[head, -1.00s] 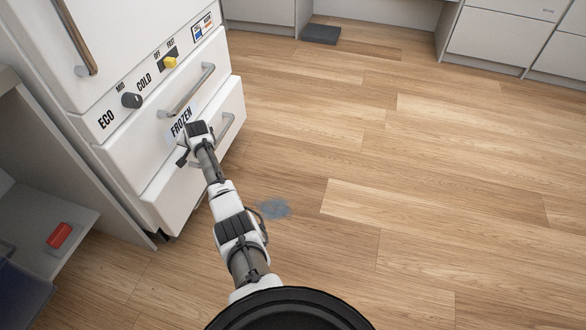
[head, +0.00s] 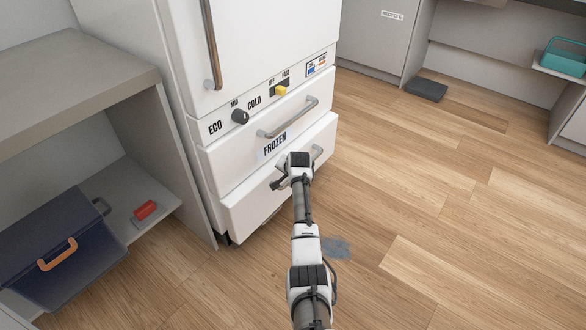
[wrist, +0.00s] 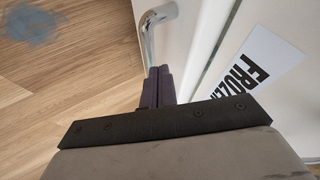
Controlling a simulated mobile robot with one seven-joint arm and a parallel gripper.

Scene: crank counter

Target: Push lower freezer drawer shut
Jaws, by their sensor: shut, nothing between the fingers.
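The lower freezer drawer (head: 256,201) is the white bottom drawer of the fridge. It stands out a little past the drawer above it. Its metal handle (head: 320,156) shows at the right of its front, and again in the wrist view (wrist: 150,35). My gripper (head: 278,184) is in front of the drawer, to the left of the handle in the head view. In the wrist view its dark fingers (wrist: 158,86) are together and empty, close to the white front. I cannot tell whether they touch it. My wrist hides part of the drawer front.
The upper drawer (head: 225,165) bears a FROZEN label (head: 275,145) and looks shut. A knob (head: 240,117) and yellow slider (head: 281,90) sit above. At left an open shelf holds a blue bin (head: 60,240) and a red block (head: 146,210). Wooden floor (head: 430,200) is clear at right.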

